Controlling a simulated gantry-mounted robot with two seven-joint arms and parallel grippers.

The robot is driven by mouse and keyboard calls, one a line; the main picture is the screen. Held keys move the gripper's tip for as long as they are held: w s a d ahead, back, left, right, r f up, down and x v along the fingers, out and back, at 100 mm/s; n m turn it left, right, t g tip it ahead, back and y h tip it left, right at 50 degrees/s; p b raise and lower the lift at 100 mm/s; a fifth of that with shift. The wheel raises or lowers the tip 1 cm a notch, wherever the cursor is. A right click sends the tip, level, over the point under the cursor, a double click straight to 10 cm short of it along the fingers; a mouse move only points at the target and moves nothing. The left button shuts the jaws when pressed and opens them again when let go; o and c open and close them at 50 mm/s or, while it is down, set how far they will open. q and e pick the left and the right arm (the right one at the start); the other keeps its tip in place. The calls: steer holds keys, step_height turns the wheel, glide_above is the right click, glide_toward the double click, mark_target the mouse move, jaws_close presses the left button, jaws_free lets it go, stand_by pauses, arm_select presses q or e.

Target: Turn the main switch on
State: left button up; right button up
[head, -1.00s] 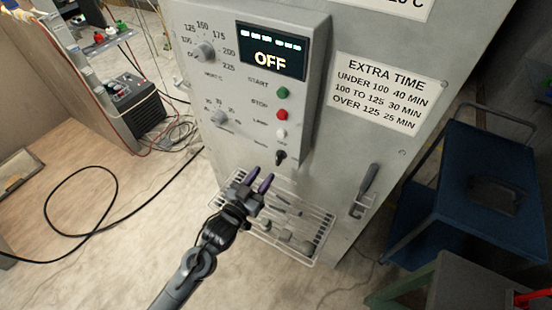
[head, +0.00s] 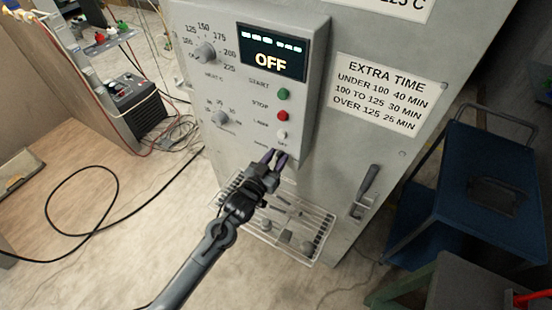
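The grey control panel (head: 232,80) on the oven front carries a display (head: 272,52) that reads OFF. Below it are a green start button (head: 284,94), a red stop button (head: 283,116) and a white lamp (head: 282,134). The black main switch, lowest in this column, is hidden behind my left gripper (head: 273,157). The gripper's two purple-tipped fingers are at the switch's place, pointing up at the panel. The fingers look slightly apart; whether they touch or grip the switch cannot be told. My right gripper is not in view.
Two dials (head: 207,53) sit on the panel's left side. A wire rack (head: 316,236) with small parts juts out below the panel. A door handle (head: 367,185) is to the right. A blue cart (head: 470,170) stands at right, and a black cable (head: 117,190) lies on the floor.

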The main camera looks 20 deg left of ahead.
arm_select(q)
jaws_close()
steer(key=m, duration=0.1)
steer(key=m+p, duration=0.1)
steer(key=m, duration=0.1)
steer(key=shift+d, duration=0.25)
steer(key=shift+s+d+f+m+p, duration=0.1)
steer(key=shift+d+f+m+p, duration=0.4)
steer(key=shift+m, duration=1.95)
steer(key=shift+d+f+m+p, duration=0.15)
steer(key=shift+m+p, duration=0.65)
steer(key=shift+m, duration=1.7)
steer(key=shift+s+d+f+m+p, duration=0.15)
steer(key=shift+f+m+p, duration=0.4)
steer(key=shift+m, duration=1.9)
steer(key=shift+w+r, duration=0.1)
steer(key=shift+r, duration=0.05)
